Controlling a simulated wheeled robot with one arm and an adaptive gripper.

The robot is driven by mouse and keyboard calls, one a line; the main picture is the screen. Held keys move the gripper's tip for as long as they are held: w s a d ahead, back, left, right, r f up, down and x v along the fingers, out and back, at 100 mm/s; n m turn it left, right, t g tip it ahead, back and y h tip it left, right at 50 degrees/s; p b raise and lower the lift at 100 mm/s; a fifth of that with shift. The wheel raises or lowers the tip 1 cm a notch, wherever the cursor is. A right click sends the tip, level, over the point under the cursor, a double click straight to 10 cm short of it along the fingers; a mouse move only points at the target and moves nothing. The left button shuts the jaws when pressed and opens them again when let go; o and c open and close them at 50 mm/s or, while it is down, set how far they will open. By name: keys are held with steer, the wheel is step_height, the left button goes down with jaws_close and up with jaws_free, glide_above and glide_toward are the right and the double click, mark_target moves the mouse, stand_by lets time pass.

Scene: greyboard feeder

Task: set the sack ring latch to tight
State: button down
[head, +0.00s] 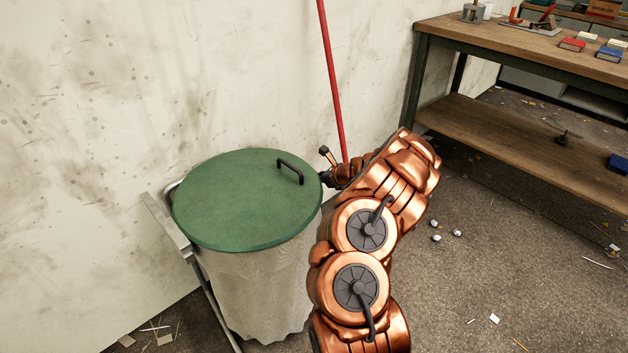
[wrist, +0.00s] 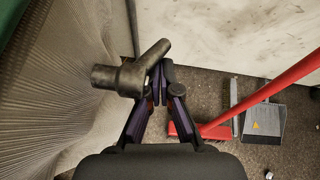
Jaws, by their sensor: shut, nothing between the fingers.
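The sack ring latch (head: 328,157) is a dark lever at the right rim of the sack stand, beside the green lid (head: 240,200). In the wrist view the latch (wrist: 118,78) shows as a thick dark barrel with a slanted lever pointing up and right. My gripper (wrist: 161,75) is shut and empty, its fingertips right by the lever. Whether they touch it I cannot tell. In the head view my gripper (head: 330,179) is small and partly hidden by my wrist, just below the latch. The pale sack (head: 255,285) hangs below the lid.
A red-handled broom (head: 332,80) leans on the wall behind my gripper; its red head (wrist: 184,130) shows beside a grey dustpan (wrist: 264,122). A wooden workbench (head: 470,40) stands at the right. The floor between is mostly open, with small litter.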

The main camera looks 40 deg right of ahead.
steer(key=shift+w+a+r, duration=0.15)
steer(key=shift+w+r, duration=0.1)
steer(key=shift+r, duration=0.05)
stand_by(0.4)
steer(key=s+d+p, duration=0.1)
steer(key=s+d, duration=0.1)
steer(key=s, duration=1)
steer(key=shift+d, duration=0.1)
stand_by(0.4)
